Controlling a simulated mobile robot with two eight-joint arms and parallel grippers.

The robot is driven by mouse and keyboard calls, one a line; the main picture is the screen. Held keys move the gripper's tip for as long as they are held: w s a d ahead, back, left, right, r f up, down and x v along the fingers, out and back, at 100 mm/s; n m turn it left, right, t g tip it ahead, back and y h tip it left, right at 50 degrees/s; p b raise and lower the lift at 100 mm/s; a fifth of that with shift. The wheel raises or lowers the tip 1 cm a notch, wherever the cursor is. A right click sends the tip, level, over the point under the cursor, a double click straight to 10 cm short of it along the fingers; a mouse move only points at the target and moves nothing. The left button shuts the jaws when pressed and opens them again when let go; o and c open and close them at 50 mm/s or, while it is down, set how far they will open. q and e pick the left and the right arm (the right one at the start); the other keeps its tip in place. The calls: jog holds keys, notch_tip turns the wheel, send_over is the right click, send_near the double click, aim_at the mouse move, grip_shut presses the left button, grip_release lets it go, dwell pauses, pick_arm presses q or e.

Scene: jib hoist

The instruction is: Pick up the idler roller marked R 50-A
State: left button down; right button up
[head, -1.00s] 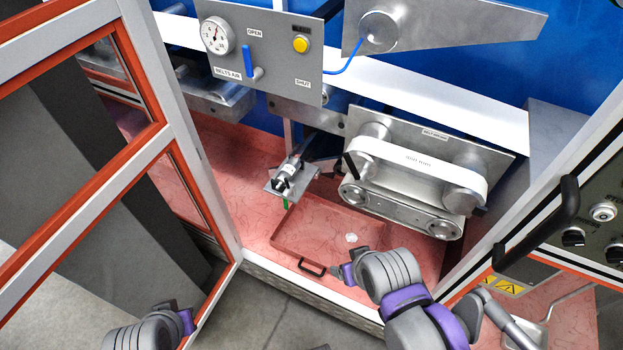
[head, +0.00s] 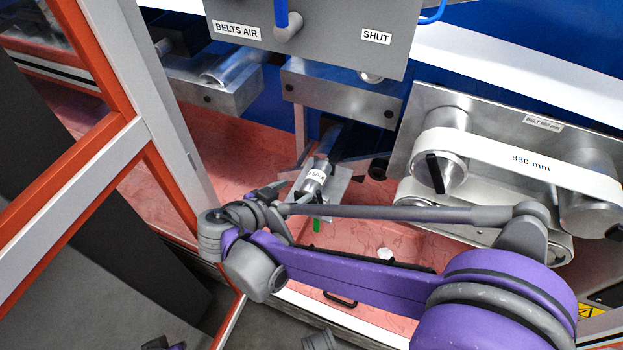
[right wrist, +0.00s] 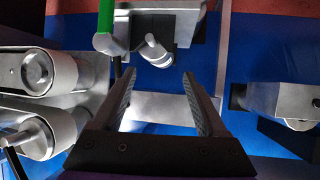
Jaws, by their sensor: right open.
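The idler roller (head: 315,177) is a small silver cylinder with a white label, partly readable as "50-A". It sits tilted on a grey metal bracket (head: 338,188) with a green piece below it. My right gripper (head: 278,191) is just left of the roller in the head view, partly hidden by its own wrist. In the right wrist view the open jaws (right wrist: 158,92) are empty, and a short silver cylinder (right wrist: 157,50), likely the roller, shows beyond them beside the green piece (right wrist: 106,18). My left gripper (head: 165,345) barely shows at the bottom edge, its jaws unclear.
A belt unit with a white belt marked 880 mm (head: 520,160) stands to the right. A panel (head: 320,30) labelled BELTS AIR and SHUT hangs above. A red tray (head: 415,245) lies below, partly behind my right arm. An orange-and-white door frame (head: 150,150) stands left.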

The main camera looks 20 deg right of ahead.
aim_at(308, 184)
jog(key=x, duration=0.3)
jog(key=shift+s+b, duration=0.1)
jog(key=shift+b, duration=0.2)
jog(key=b+x, duration=0.1)
jog(key=x, duration=0.5)
jog(key=shift+d+f, duration=0.15)
grip_shut()
